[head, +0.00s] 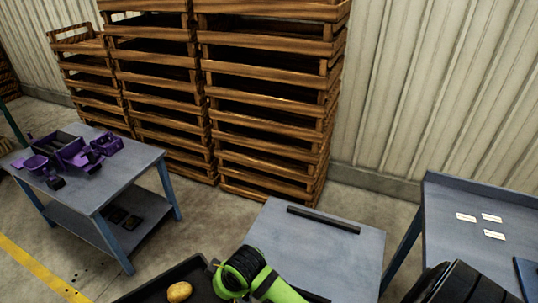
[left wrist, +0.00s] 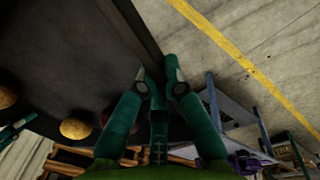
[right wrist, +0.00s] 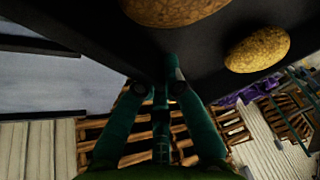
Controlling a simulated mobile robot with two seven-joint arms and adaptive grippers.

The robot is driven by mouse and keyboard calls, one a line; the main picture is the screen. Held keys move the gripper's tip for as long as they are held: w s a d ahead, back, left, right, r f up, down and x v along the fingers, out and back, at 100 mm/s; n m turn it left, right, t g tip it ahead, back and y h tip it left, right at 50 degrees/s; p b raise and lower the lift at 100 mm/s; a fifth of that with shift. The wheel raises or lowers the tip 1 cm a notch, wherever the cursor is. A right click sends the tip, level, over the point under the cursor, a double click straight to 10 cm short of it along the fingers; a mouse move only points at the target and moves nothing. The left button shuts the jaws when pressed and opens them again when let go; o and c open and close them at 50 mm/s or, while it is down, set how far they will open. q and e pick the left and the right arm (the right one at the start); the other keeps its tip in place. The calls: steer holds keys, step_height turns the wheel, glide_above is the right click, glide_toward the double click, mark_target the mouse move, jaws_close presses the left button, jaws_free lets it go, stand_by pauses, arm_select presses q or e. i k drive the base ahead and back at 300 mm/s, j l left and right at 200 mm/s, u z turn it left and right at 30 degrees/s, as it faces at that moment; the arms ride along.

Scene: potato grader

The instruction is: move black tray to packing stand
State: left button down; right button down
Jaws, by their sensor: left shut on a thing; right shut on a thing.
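The black tray (head: 190,272) is at the bottom of the head view, partly cut off, with a potato (head: 179,291) in it. In the left wrist view my left gripper (left wrist: 158,85) is shut on the tray's wall, with several potatoes inside the tray (left wrist: 60,50). In the right wrist view my right gripper (right wrist: 157,86) is shut on another part of the tray's wall, near two potatoes (right wrist: 257,48). A green and black arm part of mine covers the tray's right side in the head view. A grey table with two black rails (head: 350,257), perhaps the packing stand, is right beside the tray.
A blue-legged table (head: 130,178) with purple parts (head: 70,150) stands at left. Tall stacks of wooden crates (head: 265,105) stand behind. A bench (head: 455,205) with white cards is at right. Floor between the left table and the tray is open.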

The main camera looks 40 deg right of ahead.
mark_target(312, 251)
steer(key=i+l+z, duration=0.1)
steer(key=z, duration=0.25)
steer(key=i+z, duration=0.45)
steer(key=z, duration=0.25)
steer(key=i+z, duration=0.1)
steer(key=z, duration=0.25)
steer(key=i+z, duration=0.15)
steer(key=z, duration=0.2)
steer(key=i+j+z, duration=0.1)
steer(key=z, duration=0.25)
